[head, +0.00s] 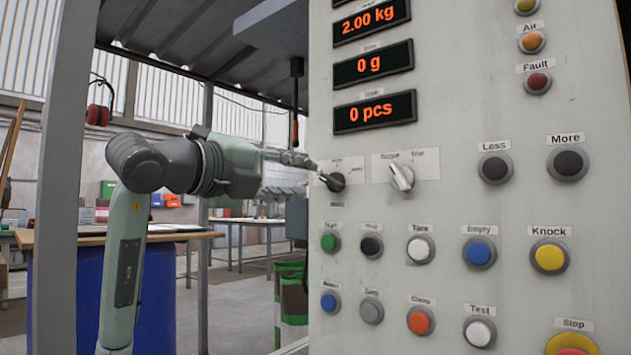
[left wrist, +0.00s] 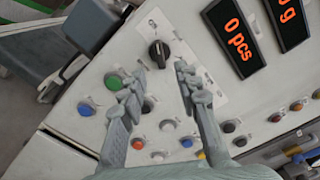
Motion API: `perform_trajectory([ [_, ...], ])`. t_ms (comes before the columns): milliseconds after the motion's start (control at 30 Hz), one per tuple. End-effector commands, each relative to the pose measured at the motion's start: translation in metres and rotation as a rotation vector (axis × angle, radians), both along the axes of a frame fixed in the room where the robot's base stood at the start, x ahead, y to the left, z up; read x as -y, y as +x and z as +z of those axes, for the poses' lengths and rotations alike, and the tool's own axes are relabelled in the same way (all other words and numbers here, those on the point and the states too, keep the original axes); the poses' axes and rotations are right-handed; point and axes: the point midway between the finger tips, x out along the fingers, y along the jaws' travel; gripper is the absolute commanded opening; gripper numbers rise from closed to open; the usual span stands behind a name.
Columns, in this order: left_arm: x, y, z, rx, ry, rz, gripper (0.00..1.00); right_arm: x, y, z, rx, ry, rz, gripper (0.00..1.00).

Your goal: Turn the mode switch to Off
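The black mode switch (head: 334,181) is a rotary knob on the left part of the grey panel, with small labels above, right and below, too blurred to read surely. Its handle slants toward the upper left in the head view. My left gripper (head: 309,177) is just left of the knob, fingers pointing at it. In the left wrist view the knob (left wrist: 159,53) lies just beyond the gap between the spread fingertips (left wrist: 161,69). The gripper is open and empty; I see no clear contact with the knob. My right gripper is not in view.
A pale selector knob (head: 402,178) sits right of the mode switch. A green button (head: 330,242) and a black button (head: 371,245) are below it, among several others. Red-digit displays (head: 375,111) are above.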

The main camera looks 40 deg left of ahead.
Motion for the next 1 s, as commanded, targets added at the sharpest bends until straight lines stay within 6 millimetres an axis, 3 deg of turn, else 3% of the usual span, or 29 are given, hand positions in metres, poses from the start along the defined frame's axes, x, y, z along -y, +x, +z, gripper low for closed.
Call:
perform_trajectory([
  [100, 0.002, -0.023, 0.000, 0.002, 0.002, 0.002, 0.32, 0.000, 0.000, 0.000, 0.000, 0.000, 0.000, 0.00],
  [300, 0.005, -0.043, 0.000, 0.000, 0.000, 0.000, 0.32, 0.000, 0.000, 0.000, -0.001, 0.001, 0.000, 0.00],
  [1000, 0.007, -0.044, -0.002, -0.005, 0.001, -0.007, 0.32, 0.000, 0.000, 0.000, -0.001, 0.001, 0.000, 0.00],
])
